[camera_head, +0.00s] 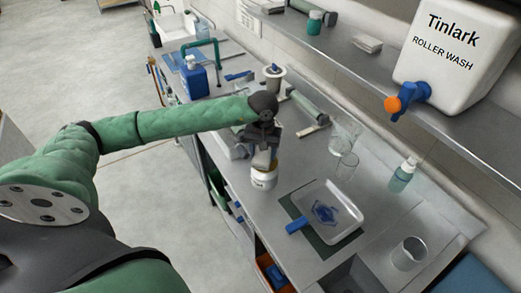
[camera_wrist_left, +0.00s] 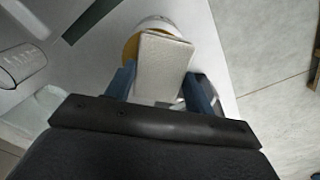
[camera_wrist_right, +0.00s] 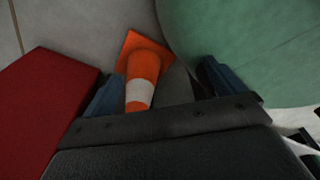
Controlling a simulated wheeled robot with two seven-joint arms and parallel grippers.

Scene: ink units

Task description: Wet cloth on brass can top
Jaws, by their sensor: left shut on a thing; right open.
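My left gripper (camera_head: 263,146) is shut on a pale folded cloth (camera_head: 262,158) just above a white can (camera_head: 264,180) near the bench's front edge. In the left wrist view my left gripper (camera_wrist_left: 161,88) has its blue fingers on either side of the cloth (camera_wrist_left: 161,62). The cloth overlaps the brass-coloured top of the can (camera_wrist_left: 131,47), which shows beside it. I cannot tell whether the cloth touches the top, or whether it is wet. My right gripper (camera_wrist_right: 160,85) is open and empty; it shows only in its own wrist view.
A white tray (camera_head: 352,198) with a blue mark sits on a green mat right of the can. A blue jug (camera_head: 194,78) is at far left. An orange cone (camera_wrist_right: 142,72) and a red object (camera_wrist_right: 40,105) lie near my right gripper's view.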

